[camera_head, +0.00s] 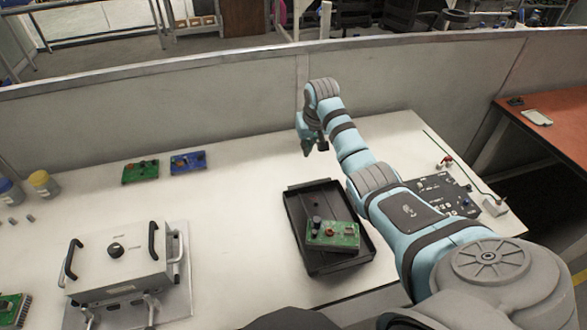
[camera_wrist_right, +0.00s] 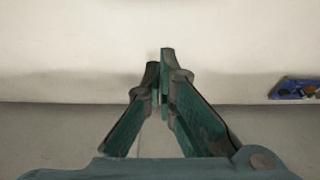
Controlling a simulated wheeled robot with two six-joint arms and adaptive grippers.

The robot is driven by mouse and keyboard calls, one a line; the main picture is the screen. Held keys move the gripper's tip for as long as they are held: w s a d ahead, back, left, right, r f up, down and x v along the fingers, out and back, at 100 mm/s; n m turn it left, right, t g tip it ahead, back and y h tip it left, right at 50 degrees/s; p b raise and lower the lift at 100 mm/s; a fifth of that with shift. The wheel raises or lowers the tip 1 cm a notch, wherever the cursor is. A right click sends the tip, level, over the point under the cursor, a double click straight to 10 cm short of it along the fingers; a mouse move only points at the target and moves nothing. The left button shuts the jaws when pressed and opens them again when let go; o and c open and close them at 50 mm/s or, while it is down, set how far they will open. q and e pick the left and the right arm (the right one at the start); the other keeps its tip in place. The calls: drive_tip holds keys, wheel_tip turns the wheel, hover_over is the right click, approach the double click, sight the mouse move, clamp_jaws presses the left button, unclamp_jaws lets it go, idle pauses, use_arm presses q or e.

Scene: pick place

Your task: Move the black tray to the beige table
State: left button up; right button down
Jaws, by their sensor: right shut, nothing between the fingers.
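The black tray (camera_head: 299,212) lies flat on a long pale beige table (camera_head: 235,190), near its middle front. A green circuit board (camera_head: 333,235) sits in the tray. My right gripper (camera_head: 314,150) is raised above the back of the table, beyond the tray and apart from it. In the right wrist view its fingers (camera_wrist_right: 159,78) are closed together with nothing between them. My right arm passes over the table just right of the tray and partly covers that side. My left gripper is not in view.
A white instrument case (camera_head: 118,262) with black handles stands at the left. Green (camera_head: 140,171) and blue (camera_head: 188,162) boards lie at the back. A black board (camera_head: 446,193) lies right of my arm. A partition (camera_head: 180,105) runs behind. An orange-brown table (camera_head: 560,118) is at the right.

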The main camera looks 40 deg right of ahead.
drive_tip(key=x, duration=0.1)
drive_tip(key=b+x, duration=0.1)
drive_tip(key=x, duration=0.1)
drive_tip(key=b+x, duration=0.1)
drive_tip(key=x, duration=0.1)
drive_tip(key=shift+s+f, duration=0.15)
drive_tip(key=shift+s, duration=0.1)
use_arm(q)
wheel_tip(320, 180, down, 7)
drive_tip(key=b, duration=0.5)
use_arm(e)
drive_tip(key=x, duration=0.5)
drive_tip(key=shift+w+f, duration=0.1)
drive_tip(key=shift+w, duration=0.15)
drive_tip(key=s+r+p, duration=0.1)
drive_tip(key=p, duration=0.2)
drive_tip(key=shift+a+r, duration=0.1)
drive_tip(key=s+p, duration=0.1)
drive_tip(key=s+a+p, duration=0.1)
drive_tip(key=s, duration=0.1)
drive_tip(key=shift+r, duration=0.15)
drive_tip(key=shift+s, duration=0.15)
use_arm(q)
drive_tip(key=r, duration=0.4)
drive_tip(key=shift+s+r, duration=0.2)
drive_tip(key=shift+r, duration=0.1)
use_arm(e)
drive_tip(key=shift+a, duration=0.1)
drive_tip(key=shift+f, duration=0.2)
